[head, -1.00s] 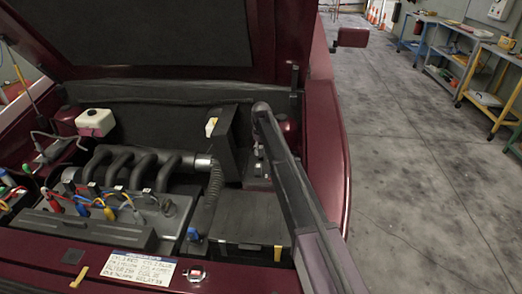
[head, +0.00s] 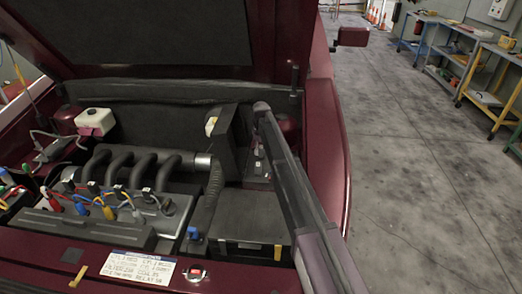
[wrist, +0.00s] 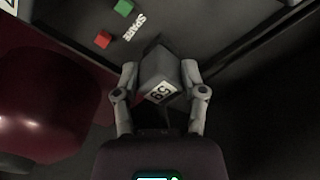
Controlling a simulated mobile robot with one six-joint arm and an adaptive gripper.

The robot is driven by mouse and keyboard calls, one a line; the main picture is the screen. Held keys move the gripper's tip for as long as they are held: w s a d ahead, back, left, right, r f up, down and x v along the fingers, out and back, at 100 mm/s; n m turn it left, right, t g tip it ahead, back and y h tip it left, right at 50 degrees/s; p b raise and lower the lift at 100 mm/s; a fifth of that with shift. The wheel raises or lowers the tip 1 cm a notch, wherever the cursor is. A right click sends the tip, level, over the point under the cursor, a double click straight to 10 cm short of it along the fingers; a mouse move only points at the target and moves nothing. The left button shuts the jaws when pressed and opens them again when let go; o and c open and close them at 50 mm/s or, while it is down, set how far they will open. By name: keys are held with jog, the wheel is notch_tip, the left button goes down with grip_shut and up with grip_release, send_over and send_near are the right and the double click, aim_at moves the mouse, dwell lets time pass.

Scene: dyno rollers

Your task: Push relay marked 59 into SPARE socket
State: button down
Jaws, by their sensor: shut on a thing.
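In the wrist view my gripper (wrist: 162,96) is shut on the relay marked 59 (wrist: 158,68), a dark grey block with a white label. The relay is held between both fingers, close to a dark panel (wrist: 190,22). White SPARE lettering (wrist: 134,27) is on that panel, just left of the relay. The SPARE socket itself is not clearly visible; the relay and gripper may cover it. I cannot tell whether the relay touches the socket. In the head view my arm (head: 295,185) reaches into the engine bay, and the gripper end is hidden there.
A red block (wrist: 103,40) and a green block (wrist: 124,7) sit on the panel near the lettering. The maroon car body (head: 335,150) borders the bay on the right. A black box (head: 250,225) lies left of my arm. Workbenches (head: 450,50) stand far right.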

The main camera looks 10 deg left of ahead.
jog(key=shift+f+b, duration=0.4)
dwell(0.4)
jog(key=shift+c, duration=0.4)
grip_release()
jog(key=shift+r, duration=0.2)
notch_tip(320, 180, up, 8)
jog(key=p, duration=0.9)
jog(key=shift+s+r, duration=0.1)
jog(key=shift+r, duration=0.15)
jog(key=s+d+f+b, duration=0.3)
jog(key=s+d, duration=0.7)
jog(key=shift+s+d, duration=0.2)
jog(key=shift+d, duration=0.05)
jog(key=shift+r, duration=0.1)
